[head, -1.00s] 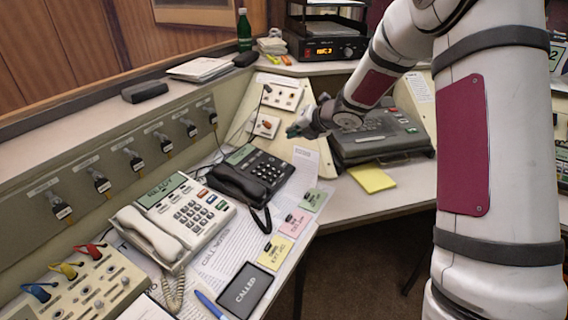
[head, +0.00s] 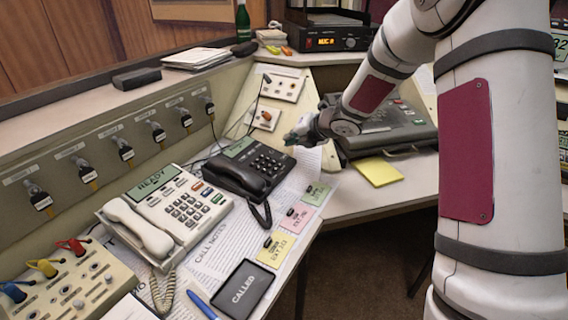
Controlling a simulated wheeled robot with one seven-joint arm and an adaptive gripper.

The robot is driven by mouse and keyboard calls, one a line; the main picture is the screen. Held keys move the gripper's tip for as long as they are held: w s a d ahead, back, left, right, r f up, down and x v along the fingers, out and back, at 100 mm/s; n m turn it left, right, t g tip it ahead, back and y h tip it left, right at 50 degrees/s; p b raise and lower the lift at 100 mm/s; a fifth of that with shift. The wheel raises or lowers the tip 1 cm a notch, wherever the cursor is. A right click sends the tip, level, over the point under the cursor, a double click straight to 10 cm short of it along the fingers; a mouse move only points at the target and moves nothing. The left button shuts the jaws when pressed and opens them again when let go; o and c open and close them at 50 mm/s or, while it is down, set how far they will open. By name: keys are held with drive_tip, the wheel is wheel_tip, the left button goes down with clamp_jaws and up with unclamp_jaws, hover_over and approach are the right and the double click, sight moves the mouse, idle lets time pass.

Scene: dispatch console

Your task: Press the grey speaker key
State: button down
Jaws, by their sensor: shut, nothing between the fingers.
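A white desk phone (head: 183,206) with a READY display, a number pad and several coloured keys stands on the left desk. A black desk phone (head: 262,165) with a dark keypad and a green display stands behind it. I cannot make out which key is the grey speaker key on either phone. My gripper (head: 291,138) is shut and empty, its fingertips pointing left. It is in the air near the upper right corner of the black phone's keypad, and I see no contact with it.
A large grey machine (head: 385,130) stands behind my gripper, with a yellow pad (head: 379,172) before it. A CALLED tablet (head: 244,288), blue pen (head: 202,305) and coloured cards (head: 277,247) lie near the front edge. A panel with coloured plugs (head: 60,285) is at lower left.

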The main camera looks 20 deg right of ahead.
drive_tip(key=shift+w+a+f+b, duration=0.15)
drive_tip(key=shift+f+b, duration=0.9)
drive_tip(key=shift+f, duration=0.2)
drive_tip(key=shift+f, duration=0.15)
idle(0.4)
drive_tip(key=shift+f+b, duration=0.25)
drive_tip(key=shift+b, duration=0.2)
drive_tip(key=shift+a+f+b, duration=0.1)
drive_tip(key=shift+f+b, duration=0.25)
drive_tip(key=shift+b, duration=0.05)
idle(0.6)
drive_tip(key=shift+r, duration=0.15)
drive_tip(key=shift+r+p, duration=0.65)
drive_tip(key=shift+p, duration=0.05)
drive_tip(key=r+p, duration=0.4)
drive_tip(key=r, duration=0.1)
drive_tip(key=shift+s+d+p, duration=0.3)
drive_tip(key=shift+d+p, duration=0.05)
idle(0.7)
